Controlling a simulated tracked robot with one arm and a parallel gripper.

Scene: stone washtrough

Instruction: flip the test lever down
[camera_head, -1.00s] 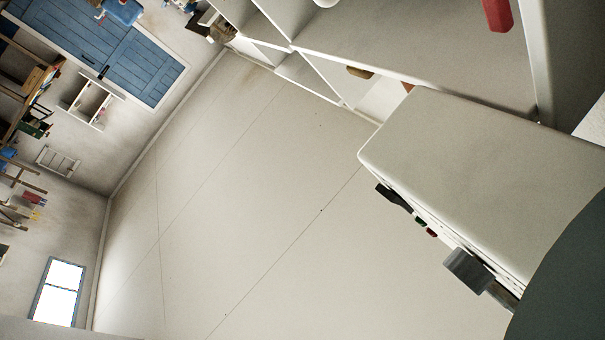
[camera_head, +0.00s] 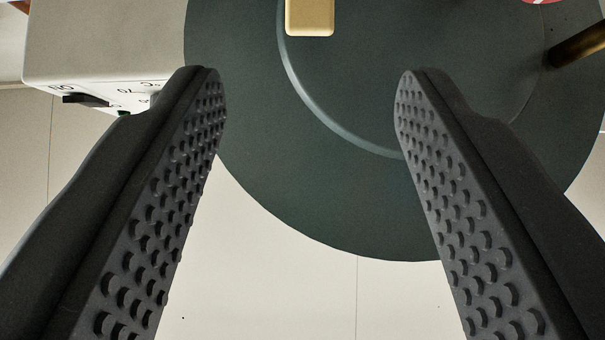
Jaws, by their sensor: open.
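My gripper (camera_head: 309,77) is open and empty, with its two dark studded fingers wide apart. A white box (camera_head: 105,40) stands at the upper left, partly behind the left finger. A small black lever-like part (camera_head: 86,99) sticks out from its lettered face. I cannot tell whether this is the test lever, nor its position. The gripper is to the right of the box and appears apart from the black part.
A large dark green disc (camera_head: 330,215) lies beyond the fingers. A cream block (camera_head: 310,18) sits on it at the top edge, and a brass rod (camera_head: 578,43) is at the right. The pale floor (camera_head: 290,290) below the disc looks clear.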

